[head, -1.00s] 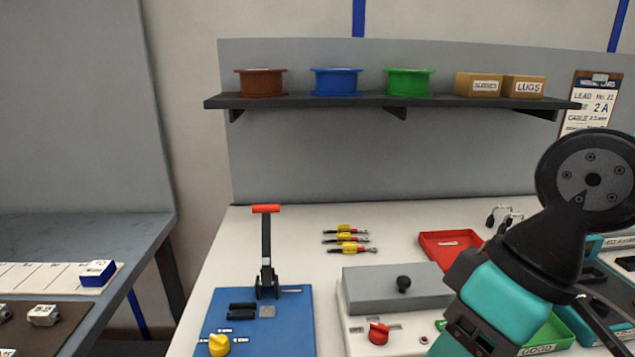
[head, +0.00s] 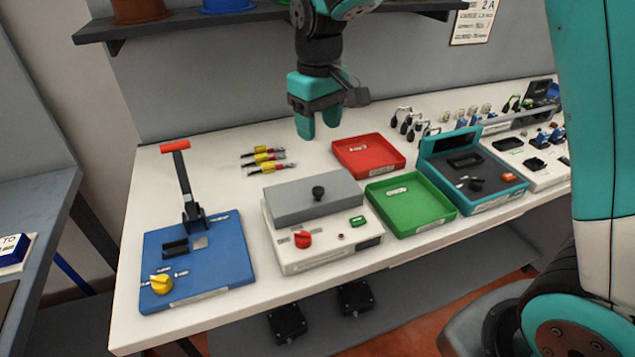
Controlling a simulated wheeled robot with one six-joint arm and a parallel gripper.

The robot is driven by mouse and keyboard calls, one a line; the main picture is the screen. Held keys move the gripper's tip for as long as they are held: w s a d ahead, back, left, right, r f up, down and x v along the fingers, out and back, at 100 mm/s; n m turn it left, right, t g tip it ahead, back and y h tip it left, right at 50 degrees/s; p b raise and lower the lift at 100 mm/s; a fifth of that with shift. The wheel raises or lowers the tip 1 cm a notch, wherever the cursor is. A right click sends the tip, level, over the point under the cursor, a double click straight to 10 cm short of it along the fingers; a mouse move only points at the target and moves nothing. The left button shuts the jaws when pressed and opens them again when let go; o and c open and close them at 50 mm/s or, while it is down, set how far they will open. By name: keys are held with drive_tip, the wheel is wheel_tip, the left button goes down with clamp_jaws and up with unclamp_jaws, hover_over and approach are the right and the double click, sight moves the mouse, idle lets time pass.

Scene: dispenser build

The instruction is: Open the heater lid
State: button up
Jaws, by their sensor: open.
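The heater (head: 322,255) is a white box on the white bench, with a red knob and a green switch on its front. Its grey lid (head: 290,199) lies shut on top and has a black ball knob (head: 318,192). My gripper (head: 318,132) points down with its teal fingers apart and empty. In the picture it is above and behind the lid, between the yellow-red leads and the red tray. It touches nothing that I can see.
A blue press (head: 210,262) with an upright red-handled lever (head: 175,147) stands left of the heater. A red tray (head: 398,167) and a green tray (head: 448,218) lie to the right. Yellow-red leads (head: 262,150) lie behind. A shelf (head: 170,22) runs above the bench.

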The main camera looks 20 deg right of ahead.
sight(318, 189)
wheel_tip(318, 189, down, 15)
drive_tip(key=shift+f+p, duration=0.1)
drive_tip(key=shift+p, duration=1.05)
clamp_jaws()
